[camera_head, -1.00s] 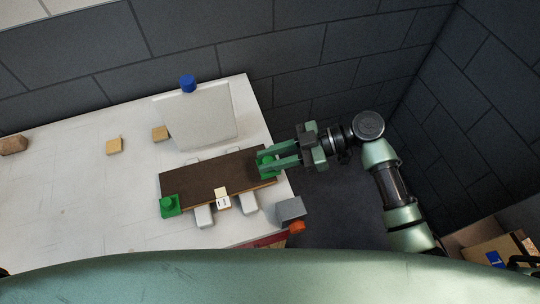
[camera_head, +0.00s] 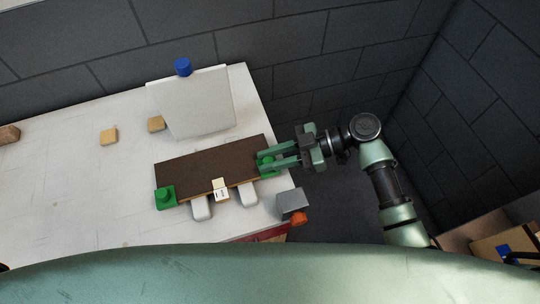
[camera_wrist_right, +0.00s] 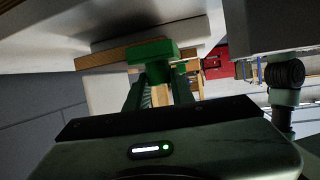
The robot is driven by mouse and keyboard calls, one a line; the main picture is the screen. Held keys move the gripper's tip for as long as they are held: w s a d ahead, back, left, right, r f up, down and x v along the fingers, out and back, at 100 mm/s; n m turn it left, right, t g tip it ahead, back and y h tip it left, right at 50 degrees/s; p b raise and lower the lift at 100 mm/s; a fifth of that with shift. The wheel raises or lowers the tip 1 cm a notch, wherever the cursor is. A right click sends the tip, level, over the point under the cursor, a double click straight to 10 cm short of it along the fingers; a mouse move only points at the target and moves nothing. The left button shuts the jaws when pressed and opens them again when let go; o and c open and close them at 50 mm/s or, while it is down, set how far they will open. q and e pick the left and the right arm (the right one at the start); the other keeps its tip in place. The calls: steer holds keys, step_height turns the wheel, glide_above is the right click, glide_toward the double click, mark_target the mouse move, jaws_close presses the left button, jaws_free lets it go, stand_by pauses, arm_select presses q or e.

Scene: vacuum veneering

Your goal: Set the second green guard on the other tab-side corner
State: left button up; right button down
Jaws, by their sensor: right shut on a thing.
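The dark brown board (camera_head: 208,168) lies raised on white supports on the table, with a pale tab (camera_head: 220,190) at its near long edge. One green guard (camera_head: 165,197) sits on the board's near left corner. My right gripper (camera_head: 268,163) is shut on the second green guard (camera_head: 267,158) at the board's right end. In the right wrist view this guard (camera_wrist_right: 152,51) lies between the fingertips, against the board's edge (camera_wrist_right: 105,55). Whether it is fully seated on a corner I cannot tell. My left gripper is not in view.
A pale grey panel (camera_head: 193,103) and a blue cylinder (camera_head: 183,67) stand behind the board. Tan blocks (camera_head: 109,137) lie to the left. A grey block (camera_head: 292,201) and an orange object (camera_head: 299,218) are at the table's near right corner. The white table's left part (camera_head: 60,190) is mostly clear.

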steer(key=shift+d+b, duration=0.1)
steer(key=shift+b, duration=0.25)
stand_by(0.7)
stand_by(0.5)
steer(key=shift+f+b, duration=0.15)
steer(key=shift+b, duration=0.3)
steer(key=c, duration=1.1)
jaws_free()
